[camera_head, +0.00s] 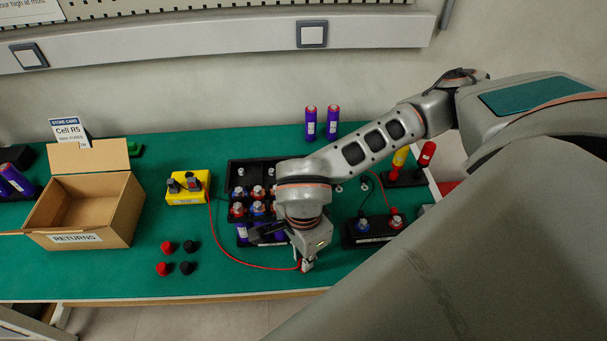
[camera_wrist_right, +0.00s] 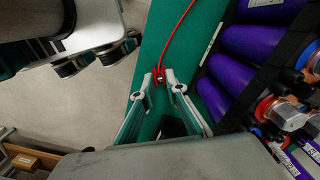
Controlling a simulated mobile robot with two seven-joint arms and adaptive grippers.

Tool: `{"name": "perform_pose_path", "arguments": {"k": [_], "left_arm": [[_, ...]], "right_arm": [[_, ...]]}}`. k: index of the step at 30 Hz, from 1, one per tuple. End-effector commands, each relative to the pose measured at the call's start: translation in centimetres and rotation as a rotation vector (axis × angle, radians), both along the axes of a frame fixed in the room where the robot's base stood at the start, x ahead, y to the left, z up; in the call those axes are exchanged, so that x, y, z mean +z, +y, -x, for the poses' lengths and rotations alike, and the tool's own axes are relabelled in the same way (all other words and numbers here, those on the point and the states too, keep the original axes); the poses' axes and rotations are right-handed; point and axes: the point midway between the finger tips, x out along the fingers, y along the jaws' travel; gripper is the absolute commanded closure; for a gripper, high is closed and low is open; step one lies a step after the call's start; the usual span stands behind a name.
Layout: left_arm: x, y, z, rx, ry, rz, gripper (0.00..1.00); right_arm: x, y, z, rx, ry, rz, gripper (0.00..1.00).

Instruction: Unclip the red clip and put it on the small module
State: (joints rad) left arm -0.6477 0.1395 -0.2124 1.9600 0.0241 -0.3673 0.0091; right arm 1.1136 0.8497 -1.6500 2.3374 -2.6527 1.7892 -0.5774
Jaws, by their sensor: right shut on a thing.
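My right gripper (camera_head: 306,264) is at the front edge of the green table, shut on the red clip. In the right wrist view the clip (camera_wrist_right: 158,76) sits between the fingertips, with its red lead running upward. In the head view that lead curves back to a yellow box (camera_head: 182,199). A small black module (camera_head: 352,240) with a blue and a red terminal stands right of the gripper; it is probably the small module. Another thin red wire meets its red terminal. My left gripper is not in view.
A larger black battery tray (camera_head: 245,174) with purple cells lies behind my right wrist. An open cardboard box (camera_head: 128,213) stands at the left. Red caps (camera_head: 162,268) and black caps (camera_head: 187,267) lie on the table. Two purple cells (camera_head: 311,124) stand at the back.

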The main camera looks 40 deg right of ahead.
Motion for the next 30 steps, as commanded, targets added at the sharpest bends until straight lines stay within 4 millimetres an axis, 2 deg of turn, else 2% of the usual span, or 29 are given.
{"name": "perform_pose_path", "arguments": {"k": [10, 11, 12, 13, 23, 30], "left_arm": [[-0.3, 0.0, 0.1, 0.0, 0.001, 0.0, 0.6], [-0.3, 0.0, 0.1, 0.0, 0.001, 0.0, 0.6], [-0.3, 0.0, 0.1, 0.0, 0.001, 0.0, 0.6], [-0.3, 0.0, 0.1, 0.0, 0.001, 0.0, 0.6], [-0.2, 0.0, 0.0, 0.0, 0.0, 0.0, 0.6], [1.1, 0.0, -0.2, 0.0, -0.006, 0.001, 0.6]], "right_arm": [[-0.3, 0.0, 0.0, 0.0, 0.0, 0.0, 1.0], [-0.3, 0.0, 0.0, 0.0, 0.0, 0.0, 0.82], [-0.3, 0.0, 0.0, 0.0, 0.0, 0.0, 0.72], [-0.3, 0.0, 0.0, 0.0, 0.0, 0.0, 0.68], [-0.2, 0.0, 0.0, 0.0, 0.0, 0.0, 0.68], [1.4, 0.0, -0.1, 0.0, -0.003, 0.0, 0.68]]}}
